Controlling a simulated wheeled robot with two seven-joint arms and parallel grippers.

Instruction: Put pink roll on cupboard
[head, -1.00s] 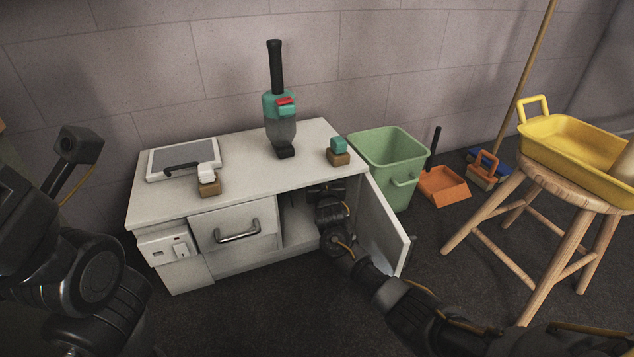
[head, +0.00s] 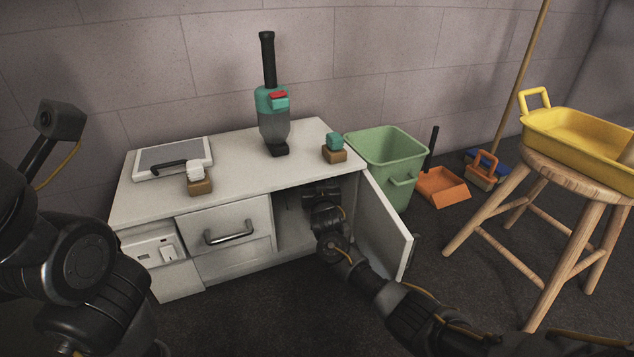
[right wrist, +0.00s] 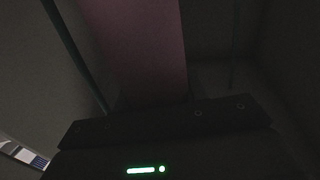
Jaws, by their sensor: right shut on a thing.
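The white cupboard (head: 225,262) stands against the wall with its right door (head: 386,226) swung open. My right gripper (head: 322,192) reaches into the open compartment, and its fingers are hidden in the head view. In the dark right wrist view, the pink roll (right wrist: 138,45) stands up from my right gripper (right wrist: 155,106), which is shut on it. The roll cannot be seen in the head view. My left arm shows at the left edge, but its gripper is not in view.
On the cupboard top are a grey-and-white board (head: 172,157), two small brushes (head: 199,178) (head: 334,148) and a teal handheld vacuum (head: 273,120). Bare top lies between them. A green bin (head: 385,155) stands right of the cupboard, and a stool (head: 575,178) with a yellow tray (head: 580,135) farther right.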

